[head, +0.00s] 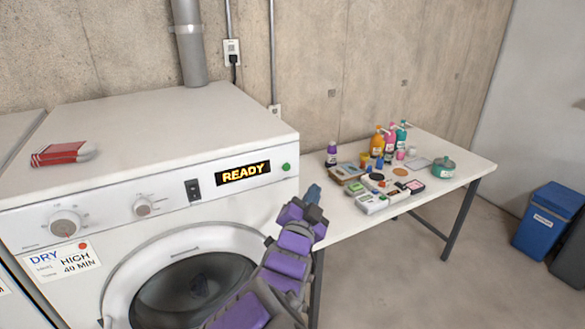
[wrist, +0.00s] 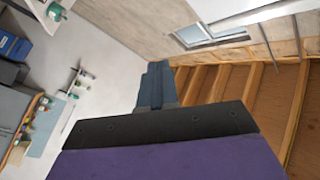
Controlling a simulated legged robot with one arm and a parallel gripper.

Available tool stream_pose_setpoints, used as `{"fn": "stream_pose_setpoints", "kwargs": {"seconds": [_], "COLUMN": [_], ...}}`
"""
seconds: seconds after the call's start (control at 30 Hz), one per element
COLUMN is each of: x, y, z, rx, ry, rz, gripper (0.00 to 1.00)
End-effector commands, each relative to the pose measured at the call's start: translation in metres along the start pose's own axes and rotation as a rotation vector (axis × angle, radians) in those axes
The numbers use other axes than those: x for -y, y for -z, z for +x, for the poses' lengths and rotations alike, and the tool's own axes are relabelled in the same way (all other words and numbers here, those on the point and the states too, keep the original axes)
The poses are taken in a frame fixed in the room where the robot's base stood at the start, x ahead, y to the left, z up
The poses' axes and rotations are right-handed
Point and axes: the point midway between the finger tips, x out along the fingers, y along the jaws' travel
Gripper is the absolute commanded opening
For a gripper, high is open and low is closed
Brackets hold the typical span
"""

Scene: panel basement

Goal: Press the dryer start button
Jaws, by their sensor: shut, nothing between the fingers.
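The white dryer (head: 120,120) fills the left of the head view. Its green start button (head: 286,167) sits at the right end of the control panel, beside a display (head: 242,173) that reads "READY". The panel also has two round knobs and a dark rocker switch (head: 193,189). My gripper (head: 313,192) is shut and empty. In the picture it is a little right of and below the green button, apart from it. In the wrist view the shut fingers (wrist: 156,85) point up the picture, and neither dryer nor button shows there.
A white table (head: 345,212) with several bottles, boxes and jars stands right of the dryer. A red and white packet (head: 62,153) lies on the dryer top. A blue bin (head: 547,218) stands at far right. Bare floor lies between table and bin.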

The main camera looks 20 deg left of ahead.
Motion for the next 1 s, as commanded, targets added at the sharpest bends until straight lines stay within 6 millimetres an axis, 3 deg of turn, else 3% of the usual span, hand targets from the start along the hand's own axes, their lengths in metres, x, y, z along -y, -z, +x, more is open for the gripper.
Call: {"fn": "stream_pose_setpoints", "kwargs": {"seconds": [0.7, 1.0], "x": [0.036, 0.045], "y": [-0.033, -0.046], "z": [0.05, 0.06], "rx": [0.005, 0.003], "ry": [0.0, 0.0], "rz": [0.004, -0.003], "gripper": [0.0, 0.0]}}
